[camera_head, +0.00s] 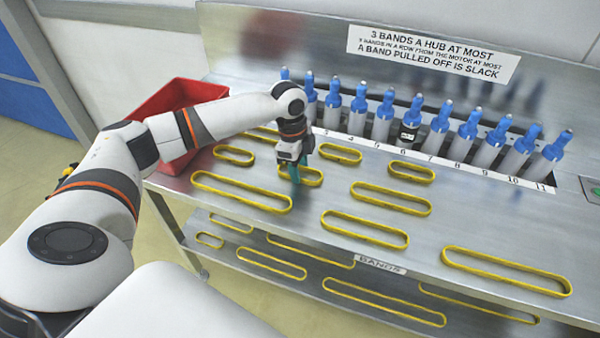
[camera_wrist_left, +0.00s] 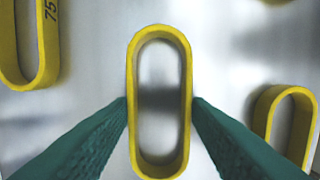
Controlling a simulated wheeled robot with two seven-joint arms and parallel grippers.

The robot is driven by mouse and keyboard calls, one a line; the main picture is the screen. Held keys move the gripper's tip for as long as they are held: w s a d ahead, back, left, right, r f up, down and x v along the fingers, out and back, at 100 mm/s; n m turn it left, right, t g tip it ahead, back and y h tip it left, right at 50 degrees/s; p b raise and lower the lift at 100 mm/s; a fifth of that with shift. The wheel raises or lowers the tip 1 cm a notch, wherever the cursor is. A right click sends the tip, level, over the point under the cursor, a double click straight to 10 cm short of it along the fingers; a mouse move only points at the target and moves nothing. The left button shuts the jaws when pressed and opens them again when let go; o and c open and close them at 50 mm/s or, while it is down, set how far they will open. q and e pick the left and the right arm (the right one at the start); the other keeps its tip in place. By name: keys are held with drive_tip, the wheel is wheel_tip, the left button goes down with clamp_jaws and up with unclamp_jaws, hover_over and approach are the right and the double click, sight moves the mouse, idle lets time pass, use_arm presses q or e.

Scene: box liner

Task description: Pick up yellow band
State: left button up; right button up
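Several yellow oval bands of different lengths lie flat on the metal bench. A small one (camera_head: 321,177) lies under my left gripper (camera_head: 296,178). In the left wrist view this band (camera_wrist_left: 187,65) is between the two green fingers (camera_wrist_left: 160,102), one on each long side. The fingers are apart, with their tips very close to the band's outer edges; I cannot tell whether they touch it. In the head view the gripper hides part of this band. My right gripper is not in view.
A longer band (camera_head: 243,206) lies left of the gripper, and another small band (camera_head: 340,162) lies behind it. A numbered row of blue-topped grey posts (camera_head: 383,120) stands at the back. A red bin (camera_head: 172,100) is at left. More bands lie on a lower shelf (camera_head: 340,277).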

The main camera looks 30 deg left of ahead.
use_arm(q)
drive_tip(key=c, duration=0.5)
wheel_tip(320, 180, up, 10)
drive_tip(key=shift+r, duration=0.1)
idle(0.5)
